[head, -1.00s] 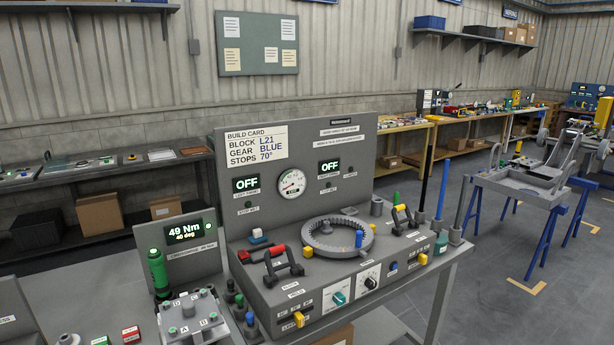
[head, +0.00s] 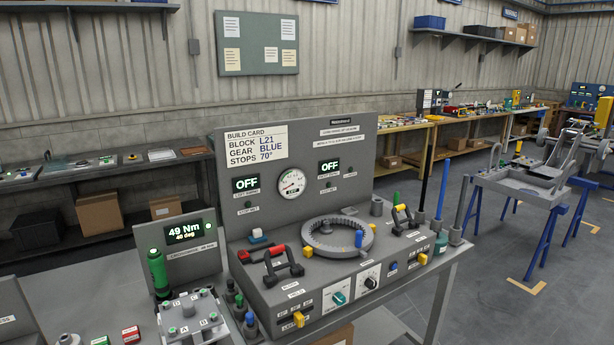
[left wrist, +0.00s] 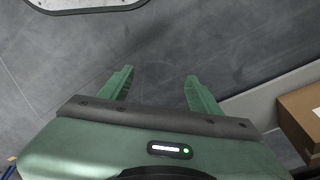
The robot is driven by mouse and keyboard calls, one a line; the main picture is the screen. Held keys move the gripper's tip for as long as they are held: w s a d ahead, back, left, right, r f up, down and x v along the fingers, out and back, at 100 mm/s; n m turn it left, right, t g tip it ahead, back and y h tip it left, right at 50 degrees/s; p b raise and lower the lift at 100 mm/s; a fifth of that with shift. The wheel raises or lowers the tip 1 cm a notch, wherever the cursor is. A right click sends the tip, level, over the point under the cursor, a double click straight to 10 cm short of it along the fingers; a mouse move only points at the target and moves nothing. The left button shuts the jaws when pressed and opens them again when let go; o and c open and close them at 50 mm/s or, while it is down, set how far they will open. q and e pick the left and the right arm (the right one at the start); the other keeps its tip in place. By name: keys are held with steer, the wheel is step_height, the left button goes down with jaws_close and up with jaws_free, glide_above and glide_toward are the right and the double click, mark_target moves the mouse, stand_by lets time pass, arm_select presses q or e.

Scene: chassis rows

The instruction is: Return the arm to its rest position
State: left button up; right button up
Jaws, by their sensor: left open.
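My left gripper (left wrist: 158,90) shows in the left wrist view with its two green fingers spread apart. Nothing is between the fingers, and grey tiled floor lies beyond them. Neither of my arms shows in the head view. My right gripper is not in any view.
A grey workbench (head: 408,300) carries a panel with a build card (head: 257,146), a ring fixture (head: 312,246) and handles. A torque display (head: 184,231) stands to its left. A cardboard box (left wrist: 302,118) lies right of my left gripper. Open floor (head: 497,285) extends at right.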

arm_select(q)
steer(key=s+a+f+g, duration=0.1)
steer(key=s+a+f, duration=0.2)
steer(key=s+f, duration=1.2)
steer(key=shift+s+f, duration=0.25)
steer(key=shift+s, duration=0.55)
